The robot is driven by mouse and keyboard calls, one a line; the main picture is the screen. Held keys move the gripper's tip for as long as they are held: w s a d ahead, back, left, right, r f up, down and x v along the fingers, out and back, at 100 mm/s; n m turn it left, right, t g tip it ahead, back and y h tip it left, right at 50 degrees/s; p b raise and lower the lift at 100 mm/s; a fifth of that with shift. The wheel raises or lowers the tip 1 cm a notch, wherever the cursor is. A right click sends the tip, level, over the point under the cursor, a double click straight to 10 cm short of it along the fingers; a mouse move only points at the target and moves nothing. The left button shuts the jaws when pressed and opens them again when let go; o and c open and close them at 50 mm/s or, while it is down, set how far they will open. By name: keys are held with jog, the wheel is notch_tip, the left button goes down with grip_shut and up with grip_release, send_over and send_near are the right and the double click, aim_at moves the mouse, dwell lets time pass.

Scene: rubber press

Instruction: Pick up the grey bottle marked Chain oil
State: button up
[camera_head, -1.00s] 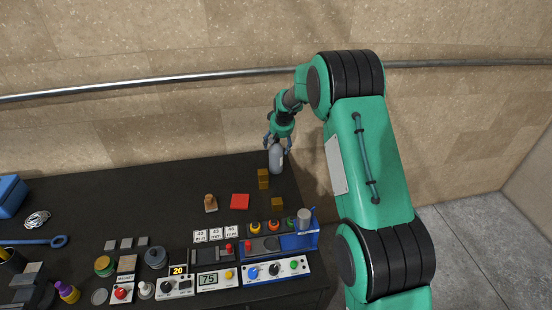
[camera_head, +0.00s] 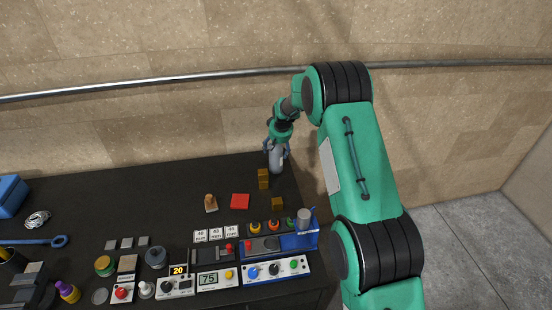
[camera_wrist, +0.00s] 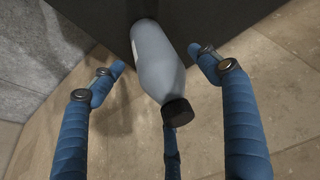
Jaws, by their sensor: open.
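The grey bottle (camera_head: 276,160) stands upright near the far right corner of the black table. In the wrist view the grey bottle (camera_wrist: 158,62) shows its dark cap (camera_wrist: 177,111) towards the camera; no marking can be read. My gripper (camera_head: 277,146) is over the bottle's upper part. In the wrist view my gripper (camera_wrist: 155,72) is open, with blue fingers on both sides of the bottle and a third finger behind the cap. Gaps show between the bottle and the two side fingers.
Wooden blocks (camera_head: 263,179) stand just in front of the bottle, with a red square (camera_head: 240,201) to their left. Control boxes (camera_head: 275,270) line the table's front. The wall with a metal rail (camera_head: 150,84) is behind.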

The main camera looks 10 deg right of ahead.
jog(key=shift+x, duration=2.3)
jog(key=c, duration=1.7)
